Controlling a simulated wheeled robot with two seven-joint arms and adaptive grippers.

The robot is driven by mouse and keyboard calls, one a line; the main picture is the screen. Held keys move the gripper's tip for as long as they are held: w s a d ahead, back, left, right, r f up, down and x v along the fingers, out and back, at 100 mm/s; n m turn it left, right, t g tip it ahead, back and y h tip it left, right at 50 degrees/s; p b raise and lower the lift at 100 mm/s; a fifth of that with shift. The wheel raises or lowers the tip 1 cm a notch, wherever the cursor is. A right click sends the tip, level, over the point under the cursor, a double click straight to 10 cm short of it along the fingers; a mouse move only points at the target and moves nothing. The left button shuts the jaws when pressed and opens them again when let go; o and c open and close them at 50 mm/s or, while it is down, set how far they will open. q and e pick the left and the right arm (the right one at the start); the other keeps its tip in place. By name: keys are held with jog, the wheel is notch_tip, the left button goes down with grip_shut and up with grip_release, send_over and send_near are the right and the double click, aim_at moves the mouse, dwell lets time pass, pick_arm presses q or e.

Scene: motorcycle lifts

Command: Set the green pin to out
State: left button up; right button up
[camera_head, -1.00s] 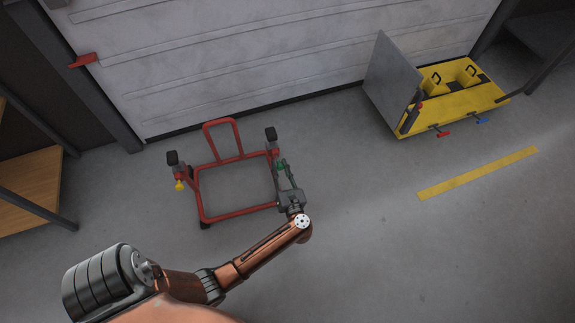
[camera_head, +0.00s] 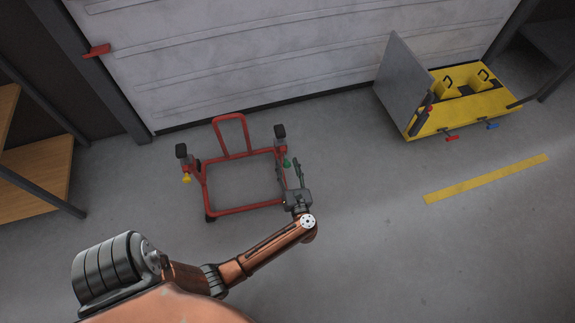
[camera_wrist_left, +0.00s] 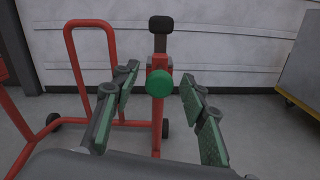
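The green pin (camera_head: 287,163) is on the right side of a red wheeled lift frame (camera_head: 246,211), below its right-hand post. In the left wrist view the round green knob (camera_wrist_left: 159,83) faces the camera in front of the red upright. My left gripper (camera_head: 293,176) is beside this corner of the frame. Its fingers are spread, one on each side of the knob in the wrist view, with clear gaps and no contact visible. Whether the knob lies between the fingertips in depth is hard to tell. My right gripper is not in view.
A yellow pin (camera_head: 186,178) is on the frame's left side. A yellow lift unit (camera_head: 470,113) with a grey panel (camera_head: 403,83) stands at the right. A wooden shelf (camera_head: 40,185) is at the left, and a pale shutter wall (camera_head: 290,45) behind. The floor at front right is clear.

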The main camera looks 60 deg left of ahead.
pick_arm(q)
jog(key=v, duration=0.7)
jog(key=shift+d, duration=0.15)
dwell(0.3)
